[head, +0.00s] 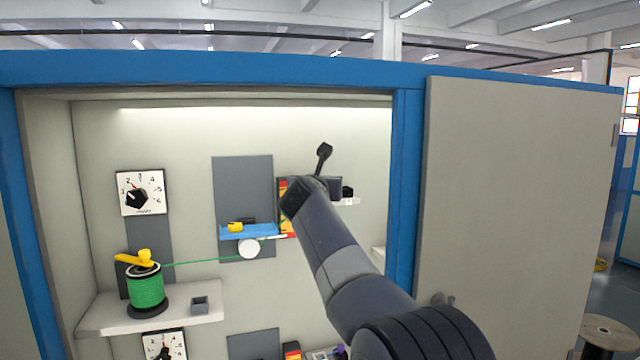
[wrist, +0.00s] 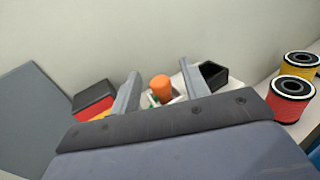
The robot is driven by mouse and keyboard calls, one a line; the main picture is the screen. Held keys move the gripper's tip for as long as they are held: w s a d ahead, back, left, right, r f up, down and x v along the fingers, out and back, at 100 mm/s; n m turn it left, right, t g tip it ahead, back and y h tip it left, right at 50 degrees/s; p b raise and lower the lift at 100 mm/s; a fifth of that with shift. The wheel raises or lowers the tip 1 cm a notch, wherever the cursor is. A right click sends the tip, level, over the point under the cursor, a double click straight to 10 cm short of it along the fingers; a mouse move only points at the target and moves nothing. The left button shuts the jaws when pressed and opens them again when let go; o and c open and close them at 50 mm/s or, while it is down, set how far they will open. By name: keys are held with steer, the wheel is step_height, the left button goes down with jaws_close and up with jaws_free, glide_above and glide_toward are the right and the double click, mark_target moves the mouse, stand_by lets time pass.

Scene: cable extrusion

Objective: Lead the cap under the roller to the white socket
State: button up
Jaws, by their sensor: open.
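An orange cap (wrist: 161,88) shows in the wrist view between the two fingers of my open gripper (wrist: 159,68). The fingers stand apart on either side of it, with no clear contact. A bit of green cable and a white part (wrist: 176,95) show by the cap's lower end; I cannot tell whether that is the white socket or whether the cap sits in it. In the head view the green cable (head: 205,262) runs from its spool (head: 147,289) to the white roller (head: 248,248), then up right until my arm hides it. The cap is hidden there.
A blue ledge (head: 248,231) with a yellow part sits above the roller. A small grey box (head: 200,304) stands on the left shelf. A black open box (wrist: 213,74) is right of my fingers; red (wrist: 288,103) and yellow (wrist: 299,65) spools stand further right. The cabinet door (head: 520,200) is at the right.

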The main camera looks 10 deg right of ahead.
steer(key=b+v, duration=0.4)
steer(key=v, duration=0.6)
steer(key=shift+s+a, duration=0.15)
steer(key=shift+s, duration=0.2)
steer(key=o, duration=1)
steer(key=shift+o, duration=0.2)
steer(key=shift+s, duration=0.1)
steer(key=shift+v, duration=1.7)
